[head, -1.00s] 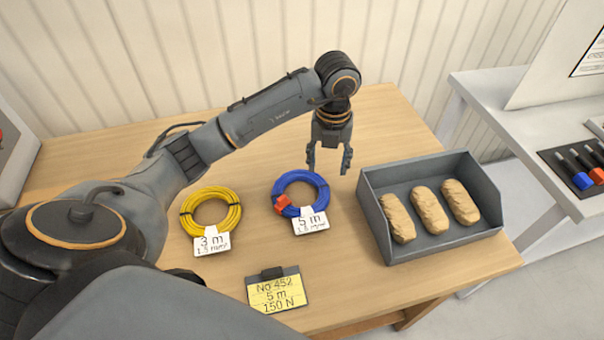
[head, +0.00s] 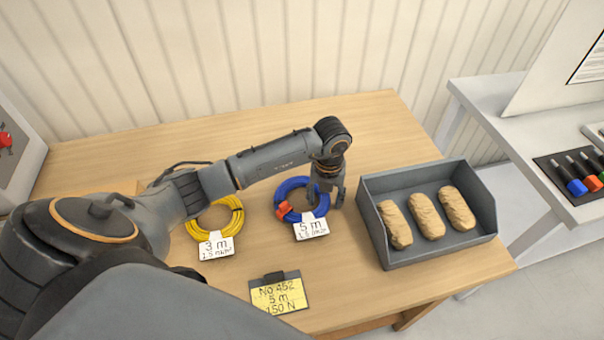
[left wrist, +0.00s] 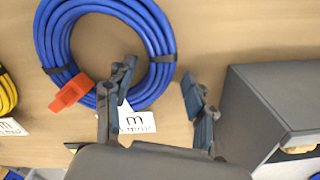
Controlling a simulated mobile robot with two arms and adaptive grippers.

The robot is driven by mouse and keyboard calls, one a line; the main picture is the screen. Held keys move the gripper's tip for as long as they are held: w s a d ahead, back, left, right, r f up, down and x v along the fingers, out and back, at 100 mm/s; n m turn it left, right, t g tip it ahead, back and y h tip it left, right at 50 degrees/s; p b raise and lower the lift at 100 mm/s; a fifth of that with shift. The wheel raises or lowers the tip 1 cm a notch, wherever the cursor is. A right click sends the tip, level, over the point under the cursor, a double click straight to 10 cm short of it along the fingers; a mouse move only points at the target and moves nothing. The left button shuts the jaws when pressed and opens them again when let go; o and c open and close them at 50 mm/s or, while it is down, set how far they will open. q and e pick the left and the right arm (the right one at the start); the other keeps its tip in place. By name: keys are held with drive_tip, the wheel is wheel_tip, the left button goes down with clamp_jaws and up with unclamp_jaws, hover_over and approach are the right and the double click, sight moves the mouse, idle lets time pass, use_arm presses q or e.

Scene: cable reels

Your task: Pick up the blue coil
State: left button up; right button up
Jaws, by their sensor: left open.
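The blue coil (head: 282,192) lies flat on the wooden table, with an orange clip (head: 284,211) and a white "5 m" tag (head: 311,228) at its front. It fills the upper left of the left wrist view (left wrist: 52,50), bound with black ties. My left gripper (head: 326,202) is open above the coil's right side. In the left wrist view, one finger overlaps the coil's lower right part and the other is outside it, to the right; the fingers (left wrist: 158,100) hold nothing. I cannot tell how high they are above the table. My right gripper is not in view.
A yellow coil (head: 236,222) with a "3 m" tag lies to the left, partly behind my arm. A grey tray (head: 440,252) with three tan rolls stands close on the right. A yellow card (head: 279,296) lies in front.

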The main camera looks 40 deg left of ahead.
sight(314, 209)
use_arm(q)
clamp_jaws()
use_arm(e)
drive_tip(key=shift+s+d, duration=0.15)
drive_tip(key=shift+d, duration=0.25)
use_arm(q)
drive_tip(key=shift+r, duration=0.2)
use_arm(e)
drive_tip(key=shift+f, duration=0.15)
